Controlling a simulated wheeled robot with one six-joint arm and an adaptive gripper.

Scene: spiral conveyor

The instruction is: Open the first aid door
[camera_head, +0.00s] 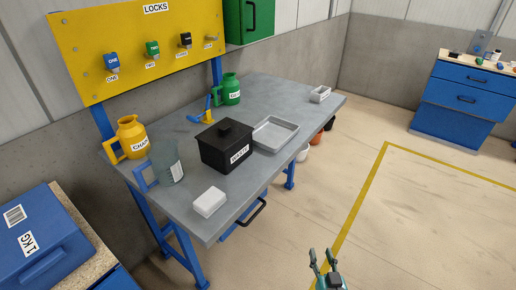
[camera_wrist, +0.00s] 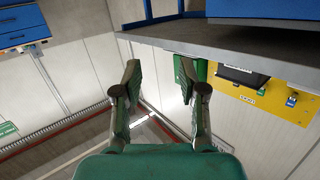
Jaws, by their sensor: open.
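A green wall cabinet (camera_head: 234,20) hangs at the top of the head view, partly cut off by the frame. A dark handle (camera_head: 252,14) shows on its front, and its door looks shut. No first aid label is visible on the part in view. In the wrist view, which looks upside down, a green piece of it (camera_wrist: 203,70) shows behind the right finger. My gripper (camera_head: 320,258) is at the bottom of the head view, over the floor and far from the cabinet. Its fingers (camera_wrist: 158,72) are apart with nothing between them.
A grey workbench (camera_head: 262,92) stands below the cabinet, carrying jugs, a black box (camera_head: 226,146), a tray (camera_head: 275,134) and a white block (camera_head: 210,202). A yellow lock board (camera_head: 130,50) is left of the cabinet. Blue drawers (camera_head: 465,85) stand right. The floor between is clear.

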